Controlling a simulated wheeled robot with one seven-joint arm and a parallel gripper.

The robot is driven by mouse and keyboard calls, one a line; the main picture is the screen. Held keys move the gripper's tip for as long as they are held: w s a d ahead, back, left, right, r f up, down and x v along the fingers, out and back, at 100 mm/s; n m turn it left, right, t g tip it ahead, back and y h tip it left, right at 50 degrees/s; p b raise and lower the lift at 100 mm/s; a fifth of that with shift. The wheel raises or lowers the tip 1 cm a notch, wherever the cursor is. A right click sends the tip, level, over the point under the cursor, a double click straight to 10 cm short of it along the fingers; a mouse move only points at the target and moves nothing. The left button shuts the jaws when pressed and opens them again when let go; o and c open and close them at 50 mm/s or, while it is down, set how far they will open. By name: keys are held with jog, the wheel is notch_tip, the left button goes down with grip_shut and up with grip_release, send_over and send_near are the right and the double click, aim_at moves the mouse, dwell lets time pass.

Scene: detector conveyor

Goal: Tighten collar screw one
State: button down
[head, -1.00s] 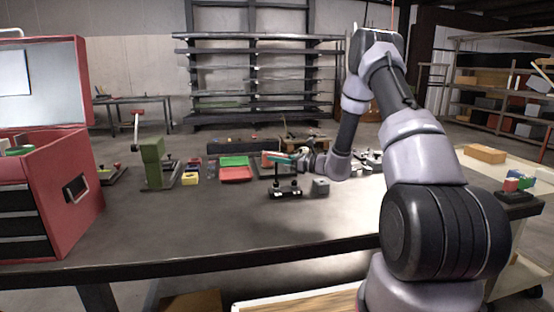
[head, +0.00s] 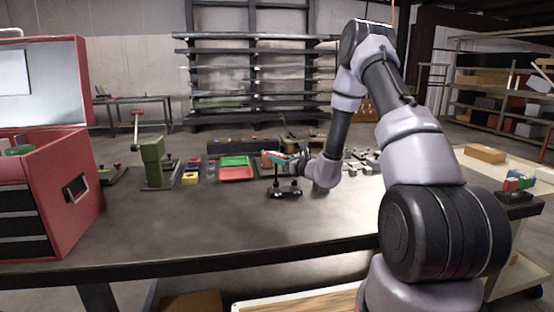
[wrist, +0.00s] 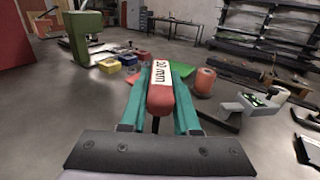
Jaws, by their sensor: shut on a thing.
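My gripper (wrist: 160,118) has teal fingers and is shut on a red-handled tool (wrist: 161,93) with a white label marked in mm. The tool points away from the wrist; its far end is hidden in the wrist view. In the head view my gripper (head: 282,158) is small, above a low black fixture (head: 285,193) with an upright post. I cannot tell whether the tool touches it. The collar and its screw one are too small or hidden to make out.
A green press (head: 153,162), a yellow block (head: 190,178) and a red tray (head: 236,174) stand left of my gripper. A red tool chest (head: 60,190) is at the far left. The front of the dark bench (head: 200,225) is clear.

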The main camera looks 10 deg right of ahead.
jog(key=shift+a+m+t+h, duration=0.15)
jog(key=shift+m+t+h, duration=0.55)
jog(key=shift+h, duration=0.4)
jog(key=shift+m, duration=0.3)
jog(key=shift+m+t+h, duration=0.3)
jog(key=shift+m+h, duration=0.2)
jog(key=shift+h, duration=0.5)
jog(key=shift+m+h, duration=0.3)
jog(key=shift+h, duration=0.1)
